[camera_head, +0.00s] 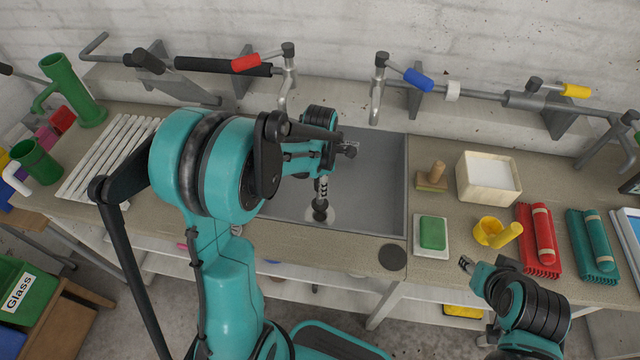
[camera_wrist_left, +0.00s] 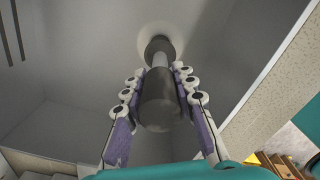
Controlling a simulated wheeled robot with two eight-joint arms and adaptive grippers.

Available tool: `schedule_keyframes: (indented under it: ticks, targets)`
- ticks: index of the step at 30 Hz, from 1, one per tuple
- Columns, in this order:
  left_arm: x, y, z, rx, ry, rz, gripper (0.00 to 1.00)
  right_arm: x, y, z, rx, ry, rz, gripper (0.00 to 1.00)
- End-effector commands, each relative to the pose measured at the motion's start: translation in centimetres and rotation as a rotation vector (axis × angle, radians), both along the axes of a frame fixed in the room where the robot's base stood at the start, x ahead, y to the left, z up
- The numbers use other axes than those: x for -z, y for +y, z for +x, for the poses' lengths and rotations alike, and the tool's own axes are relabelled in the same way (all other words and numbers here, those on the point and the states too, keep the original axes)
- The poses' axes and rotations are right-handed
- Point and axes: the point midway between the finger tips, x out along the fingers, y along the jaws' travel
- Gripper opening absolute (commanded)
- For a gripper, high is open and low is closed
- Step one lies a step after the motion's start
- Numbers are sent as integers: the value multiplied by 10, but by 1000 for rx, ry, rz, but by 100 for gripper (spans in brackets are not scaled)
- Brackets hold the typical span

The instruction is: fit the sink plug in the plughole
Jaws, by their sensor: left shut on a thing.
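My left gripper (camera_head: 321,188) reaches down into the grey sink (camera_head: 375,185). It is shut on the sink plug (camera_head: 320,209), which has a dark head, a paler stem and a thick dark grip. In the left wrist view the fingers close on either side of the plug's grip (camera_wrist_left: 160,105). The plug's head is over the pale round plughole (camera_head: 309,217), which also shows in the left wrist view (camera_wrist_left: 153,28). The head hides most of the hole, so I cannot tell whether it is seated or just above. My right gripper (camera_head: 465,263) is over the front edge, its jaws unclear.
A black disc (camera_head: 393,257) lies on the worktop before the sink. To its right are a green sponge (camera_head: 432,232), a wooden box (camera_head: 488,178), a yellow cup (camera_head: 488,231) and red and teal cloths. Taps with red and blue handles stand behind the sink.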

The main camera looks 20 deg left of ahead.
Motion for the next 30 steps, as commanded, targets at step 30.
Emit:
schedule_keyframes:
  ticks: [30]
  targets:
    - [46,0,0,0,0,0,0,39,0,0,0,0,0,40]
